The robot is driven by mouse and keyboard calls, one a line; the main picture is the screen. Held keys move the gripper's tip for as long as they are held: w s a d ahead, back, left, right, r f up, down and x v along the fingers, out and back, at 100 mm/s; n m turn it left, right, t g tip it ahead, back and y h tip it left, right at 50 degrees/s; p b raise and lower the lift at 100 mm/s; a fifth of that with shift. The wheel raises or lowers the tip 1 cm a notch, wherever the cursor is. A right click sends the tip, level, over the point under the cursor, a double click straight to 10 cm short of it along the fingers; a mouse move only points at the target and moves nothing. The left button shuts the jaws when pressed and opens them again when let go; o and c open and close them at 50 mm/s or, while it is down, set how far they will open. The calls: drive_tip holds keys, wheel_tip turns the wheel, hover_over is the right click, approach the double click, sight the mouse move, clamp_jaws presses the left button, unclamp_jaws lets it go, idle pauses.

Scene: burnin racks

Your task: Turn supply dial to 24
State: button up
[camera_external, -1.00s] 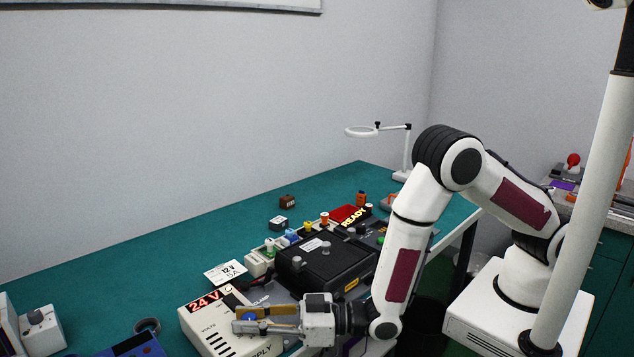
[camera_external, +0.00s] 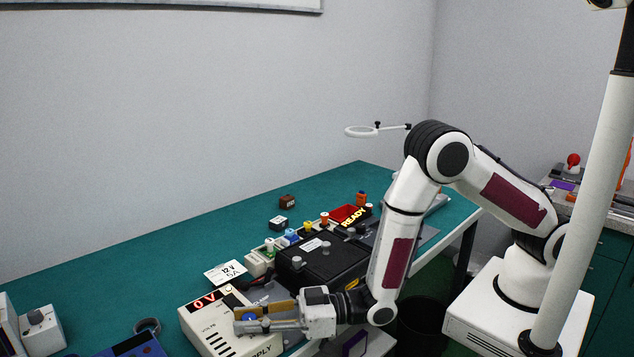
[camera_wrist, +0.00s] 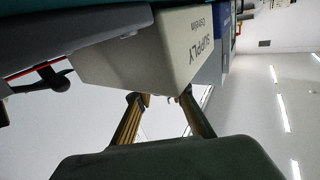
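The cream supply box (camera_external: 205,328) sits at the table's near edge, with its red display (camera_external: 208,299) reading 0 V. It also shows in the wrist view (camera_wrist: 150,50), with SUPPLY printed on its side. My gripper (camera_external: 245,318) is at the box's front right, its fingers lying along the face and spread apart. A small blue spot (camera_external: 250,317) shows between the fingertips; it may be the dial, which is mostly hidden. In the wrist view the fingers (camera_wrist: 165,98) are apart, and I see nothing gripped between them.
A black box (camera_external: 325,262) stands just behind the supply box. A white card (camera_external: 225,272) reading 12 V 5A lies at the supply's back. Several small parts line the table beyond. A blue device (camera_external: 135,345) and a grey box with a knob (camera_external: 40,330) are at left.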

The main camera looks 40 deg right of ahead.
drive_tip(key=o, duration=0.4)
drive_tip(key=shift+c, duration=0.2)
drive_tip(key=shift+s+d, duration=0.1)
drive_tip(key=shift+d, duration=0.05)
drive_tip(key=shift+v, duration=5.9)
